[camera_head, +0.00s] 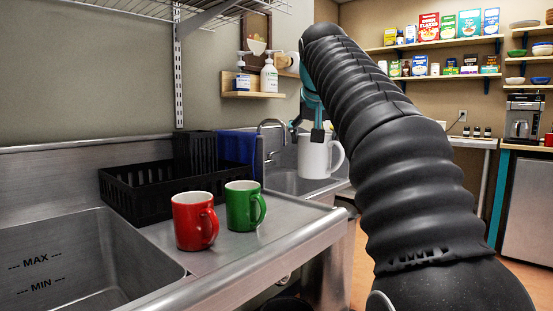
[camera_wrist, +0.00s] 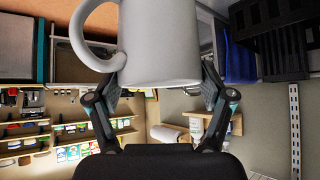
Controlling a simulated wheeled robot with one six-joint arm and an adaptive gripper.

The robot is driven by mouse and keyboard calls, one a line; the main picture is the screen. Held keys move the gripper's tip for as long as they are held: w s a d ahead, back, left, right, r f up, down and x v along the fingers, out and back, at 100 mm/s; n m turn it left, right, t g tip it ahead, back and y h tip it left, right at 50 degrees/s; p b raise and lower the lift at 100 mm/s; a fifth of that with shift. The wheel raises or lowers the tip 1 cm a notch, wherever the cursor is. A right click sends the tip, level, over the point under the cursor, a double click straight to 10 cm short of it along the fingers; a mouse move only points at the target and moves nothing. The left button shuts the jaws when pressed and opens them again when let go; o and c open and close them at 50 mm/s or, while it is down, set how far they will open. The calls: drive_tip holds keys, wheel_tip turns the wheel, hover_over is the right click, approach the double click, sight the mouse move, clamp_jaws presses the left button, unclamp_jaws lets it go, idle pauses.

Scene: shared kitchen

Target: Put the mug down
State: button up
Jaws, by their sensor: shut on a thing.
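A white mug (camera_head: 314,156) is held upright in the air near the far sink, with its handle to the right. My gripper (camera_head: 318,133) is at the mug's rim, shut on it. In the wrist view the same mug (camera_wrist: 160,45) fills the top middle between the two fingers of my gripper (camera_wrist: 160,82), with its handle at the left. Much of my gripper is hidden behind the mug and my arm in the head view. I cannot tell the height of the mug's base above the counter or sink.
A red mug (camera_head: 194,222) and a green mug (camera_head: 243,206) stand on the steel counter (camera_head: 215,258). A black dish rack (camera_head: 145,190) sits behind them. A near sink (camera_head: 75,265) is at left, a far sink (camera_head: 290,182) with a faucet (camera_head: 268,128) behind. Bare counter lies right of the green mug.

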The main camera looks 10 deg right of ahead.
drive_tip(key=shift+d+r, duration=0.15)
drive_tip(key=shift+d, duration=0.95)
drive_tip(key=shift+w+a+f+b, duration=0.65)
drive_tip(key=shift+w+a+f, duration=0.35)
drive_tip(key=shift+a+f, duration=0.75)
drive_tip(key=shift+w+a+f+b, duration=0.7)
drive_tip(key=shift+w+a+f, duration=0.25)
drive_tip(key=shift+a+f, duration=0.8)
drive_tip(key=shift+w+a+f+b, duration=0.65)
drive_tip(key=shift+w+a+f, duration=0.35)
drive_tip(key=shift+a+f, duration=0.7)
drive_tip(key=shift+d+f, duration=0.25)
drive_tip(key=shift+f, duration=0.05)
drive_tip(key=shift+f, duration=0.15)
drive_tip(key=o, duration=1.7)
